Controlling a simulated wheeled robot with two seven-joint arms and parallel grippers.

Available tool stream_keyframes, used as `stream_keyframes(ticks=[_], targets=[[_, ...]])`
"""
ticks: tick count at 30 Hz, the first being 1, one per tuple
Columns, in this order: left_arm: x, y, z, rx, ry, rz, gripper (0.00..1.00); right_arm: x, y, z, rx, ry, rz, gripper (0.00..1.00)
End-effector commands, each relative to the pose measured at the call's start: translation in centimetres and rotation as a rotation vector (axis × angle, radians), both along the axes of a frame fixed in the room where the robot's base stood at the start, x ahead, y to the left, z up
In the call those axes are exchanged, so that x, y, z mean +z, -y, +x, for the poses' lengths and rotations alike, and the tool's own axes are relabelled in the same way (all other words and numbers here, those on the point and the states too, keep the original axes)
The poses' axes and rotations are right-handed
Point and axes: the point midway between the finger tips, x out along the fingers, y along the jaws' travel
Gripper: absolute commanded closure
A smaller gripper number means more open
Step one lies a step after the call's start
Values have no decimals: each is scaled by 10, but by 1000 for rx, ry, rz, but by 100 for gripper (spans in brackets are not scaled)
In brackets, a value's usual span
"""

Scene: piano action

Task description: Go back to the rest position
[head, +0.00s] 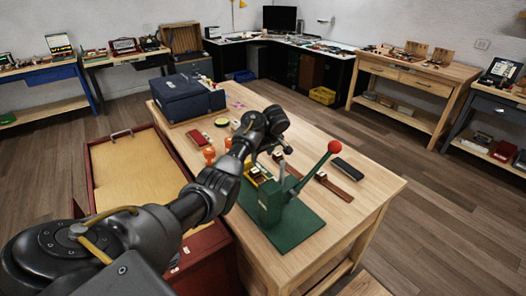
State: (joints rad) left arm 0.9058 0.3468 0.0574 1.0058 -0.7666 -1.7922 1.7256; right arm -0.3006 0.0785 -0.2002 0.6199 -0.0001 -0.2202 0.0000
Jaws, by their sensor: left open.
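My left arm reaches in from the lower left, over the wooden workbench (372,193). My left gripper (270,156) hangs at its far end, pointing down above the middle of the bench. It is open, and I see nothing held in it. Its fingertips are small and partly hidden by the arm and by the green lever press (271,204) in front. I cannot tell how high it is above the bench top. My right gripper is not in view.
The press has a red-knobbed lever (334,147) and a green base plate (300,226). A dark blue case (187,97) stands at the bench's far left. A dark block (348,168) lies at right. A red-rimmed case (118,165) is left of the bench. Wooden floor is free at right.

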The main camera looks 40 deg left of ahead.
Motion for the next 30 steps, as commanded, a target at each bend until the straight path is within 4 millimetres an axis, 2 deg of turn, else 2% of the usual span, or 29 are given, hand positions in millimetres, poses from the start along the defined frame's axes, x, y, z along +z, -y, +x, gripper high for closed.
stream_keyframes(ticks=[6, 22, 25, 30], targets=[[12, 5, -1, -1, -1, -1, 42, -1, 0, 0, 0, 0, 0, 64], [13, 5, -1, -1, -1, -1, 42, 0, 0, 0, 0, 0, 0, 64], [24, 5, -1, 0, 0, 0, 42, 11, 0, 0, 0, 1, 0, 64], [57, 5, -1, 0, 0, -1, 42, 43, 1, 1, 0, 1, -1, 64]])
